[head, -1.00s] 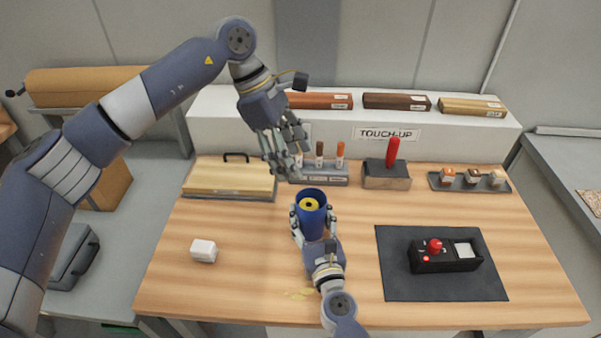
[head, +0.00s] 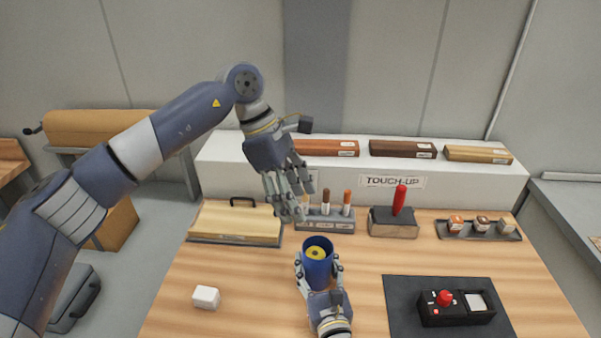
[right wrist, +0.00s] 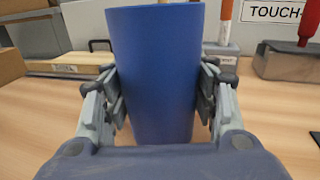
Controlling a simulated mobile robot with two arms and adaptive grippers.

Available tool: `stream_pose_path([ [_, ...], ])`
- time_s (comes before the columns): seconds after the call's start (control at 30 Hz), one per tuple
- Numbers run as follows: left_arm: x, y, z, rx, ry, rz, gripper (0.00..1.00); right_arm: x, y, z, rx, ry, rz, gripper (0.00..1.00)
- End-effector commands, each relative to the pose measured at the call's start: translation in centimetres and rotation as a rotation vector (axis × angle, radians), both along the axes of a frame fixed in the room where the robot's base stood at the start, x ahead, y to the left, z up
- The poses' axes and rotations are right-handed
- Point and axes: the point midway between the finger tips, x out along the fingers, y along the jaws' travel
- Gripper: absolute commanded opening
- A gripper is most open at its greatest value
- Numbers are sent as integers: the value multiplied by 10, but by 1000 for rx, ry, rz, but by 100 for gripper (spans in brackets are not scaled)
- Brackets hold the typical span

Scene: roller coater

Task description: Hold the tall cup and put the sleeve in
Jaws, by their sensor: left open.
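The tall blue cup (head: 318,270) stands upright on the wooden table, and its blue wall fills the middle of the right wrist view (right wrist: 152,75). A yellow ring-shaped piece with a dark centre, seemingly the sleeve (head: 316,253), sits inside the cup, its top near or below the rim; how deep it reaches is hidden. My right gripper (head: 319,270) is closed around the cup from the front, with fingers against both sides in the right wrist view (right wrist: 160,95). My left gripper (head: 289,207) is open and empty, fingers pointing down, above and slightly left of the cup.
A marker rack (head: 325,220) stands behind the cup, with a block holding a red-handled tool (head: 394,222) to its right. A wooden panel (head: 236,222) lies back left. A white block (head: 206,297) is front left. A dark mat with a control box (head: 456,308) is front right.

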Motion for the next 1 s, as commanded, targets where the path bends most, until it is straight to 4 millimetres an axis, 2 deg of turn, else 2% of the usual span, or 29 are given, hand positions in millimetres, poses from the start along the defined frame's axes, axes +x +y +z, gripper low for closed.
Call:
stream_pose_path([
  [0.03, 0, 0, 0, 0, 0, 0, 60, -1, 0, -2, -2, 4, 1, 68],
  [0.07, 0, 0, 0, 0, 0, 0, 60, -1, 0, -2, -2, 4, 1, 75],
  [0.1, 0, 0, 0, 0, 0, 0, 60, -1, 0, -2, -1, 3, 1, 76],
  [0.4, 0, 0, 0, 0, 0, 0, 60, 0, 0, 0, 0, 0, 0, 76],
  [0.53, 0, 0, 0, 0, 0, 0, 60, -7, -2, -1, -1, 1, 0, 76],
  [0.67, 0, 0, 0, 0, 0, 0, 60, -24, -7, -2, -2, 3, 0, 76],
  [1.0, 0, 0, 0, 0, 0, 0, 60, -92, -24, -1, -3, 2, 3, 76],
])
